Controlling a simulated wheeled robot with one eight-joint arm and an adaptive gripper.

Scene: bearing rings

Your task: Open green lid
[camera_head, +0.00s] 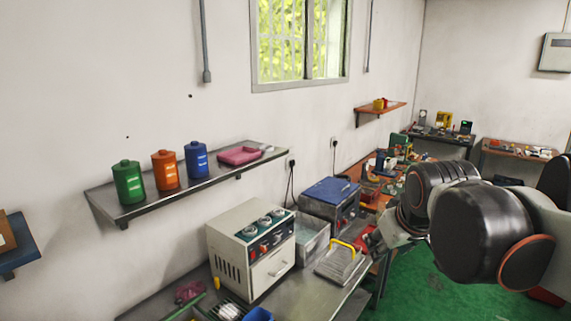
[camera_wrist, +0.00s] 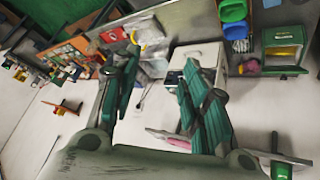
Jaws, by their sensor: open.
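A green canister (camera_head: 128,185) with a green lid (camera_head: 126,164) stands upright at the left end of the wall shelf in the head view. The lid sits on top of it. In the wrist view a green box-shaped thing (camera_wrist: 284,68) with a yellowish window lies at the upper right. I cannot tell which of these bears the task's lid. My gripper (camera_wrist: 160,60) is open and empty, with its two green-padded fingers apart. In the head view my arm is at the right, far from the canister, and hides most of the gripper.
An orange canister (camera_head: 165,171), a blue canister (camera_head: 197,160) and a pink tray (camera_head: 240,156) share the shelf (camera_head: 222,176). Below stand a cream control box (camera_head: 228,254), a blue-lidded machine (camera_head: 330,193) and a yellow-handled thing (camera_head: 340,262). Green floor (camera_head: 428,268) shows at right.

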